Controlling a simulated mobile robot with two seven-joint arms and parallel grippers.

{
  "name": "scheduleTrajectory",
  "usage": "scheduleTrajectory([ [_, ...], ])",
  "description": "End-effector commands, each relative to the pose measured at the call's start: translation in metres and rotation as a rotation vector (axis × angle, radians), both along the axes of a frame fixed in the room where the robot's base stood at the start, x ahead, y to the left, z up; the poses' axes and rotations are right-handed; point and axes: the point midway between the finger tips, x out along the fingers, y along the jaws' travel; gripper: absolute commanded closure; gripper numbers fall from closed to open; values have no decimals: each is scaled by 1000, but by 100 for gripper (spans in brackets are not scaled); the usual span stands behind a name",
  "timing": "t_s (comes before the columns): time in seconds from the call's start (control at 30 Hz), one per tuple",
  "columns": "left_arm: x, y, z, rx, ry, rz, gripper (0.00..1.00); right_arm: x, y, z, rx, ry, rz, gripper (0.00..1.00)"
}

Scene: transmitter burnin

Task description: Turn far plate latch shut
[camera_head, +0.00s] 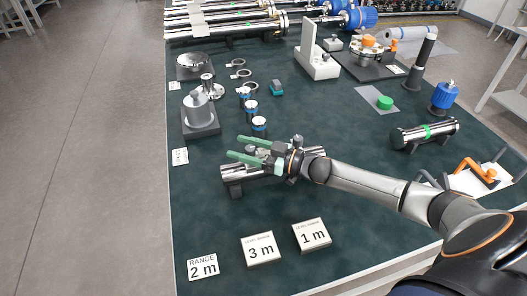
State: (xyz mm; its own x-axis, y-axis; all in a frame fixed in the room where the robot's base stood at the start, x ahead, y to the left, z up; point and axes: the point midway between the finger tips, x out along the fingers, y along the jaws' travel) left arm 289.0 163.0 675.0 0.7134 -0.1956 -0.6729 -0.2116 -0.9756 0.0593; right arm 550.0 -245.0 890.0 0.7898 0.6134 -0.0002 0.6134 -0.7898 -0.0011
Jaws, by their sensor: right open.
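My right gripper (235,146) reaches in from the right with two green fingers, open and pointing left. It is over a shiny metal cylinder on a dark cradle (234,188) and hides part of it. I cannot tell whether it touches the cylinder. A dark plate (345,62) at the far right carries a round metal flange (371,49) with orange parts, one of them an orange block (393,45) that may be a latch. A nearer white plate (468,183) at the right edge bears an orange bent handle (476,168). My left gripper is not in view.
A dark green table (215,235) carries range cards (203,267), a grey weight-like block (198,109), blue-topped small cylinders (251,109), a white stand (312,62) and a green-banded cylinder (425,134). Long metal tubes (225,32) lie at the back. The centre beyond my gripper is fairly clear.

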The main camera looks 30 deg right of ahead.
Motion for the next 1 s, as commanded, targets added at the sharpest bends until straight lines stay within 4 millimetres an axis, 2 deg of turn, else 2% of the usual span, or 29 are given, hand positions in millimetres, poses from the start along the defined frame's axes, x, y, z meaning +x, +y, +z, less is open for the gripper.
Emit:
scheduleTrajectory([
  [0.3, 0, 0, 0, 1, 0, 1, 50, -44, -34, -1, -3, 4, 0, 36],
  [0.6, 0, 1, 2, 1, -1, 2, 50, -78, -61, 0, -3, 3, -1, 36],
  [0.77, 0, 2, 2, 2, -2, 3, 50, -87, -68, 0, -1, 0, 0, 36],
  [1.0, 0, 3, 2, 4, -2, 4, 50, -91, -71, 1, -1, -2, 0, 36],
])
